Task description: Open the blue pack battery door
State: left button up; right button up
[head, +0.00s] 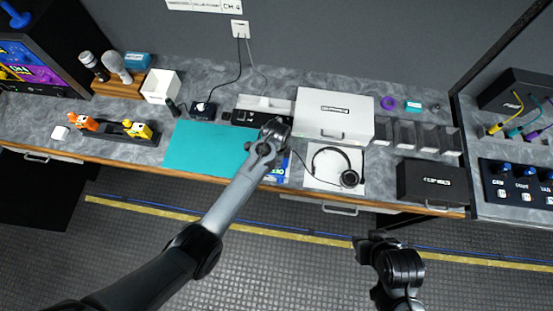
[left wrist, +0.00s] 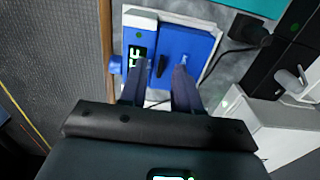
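The blue pack (head: 282,173) sits by the bench's front edge, between the teal mat and the headset, and is partly hidden under my left arm. The left wrist view shows its blue door panel (left wrist: 192,48) in a pale frame, with a small black latch-like piece and a lit display (left wrist: 137,56) beside it. The door looks shut. My left gripper (left wrist: 160,75) is open over the pack; its two fingers are apart on either side of the black piece, and contact is unclear. My right gripper (head: 368,246) hangs over the floor in front of the bench, its fingers not clear.
A white case (head: 333,112) stands behind the headset (head: 348,170), right of the pack. The teal mat (head: 205,148) to the left is bare. A black box (head: 432,182) stands at the right front. A black cable plug (left wrist: 250,30) lies near the pack.

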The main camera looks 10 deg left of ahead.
pick_arm(q)
jog(key=shift+f, duration=0.4)
grip_shut()
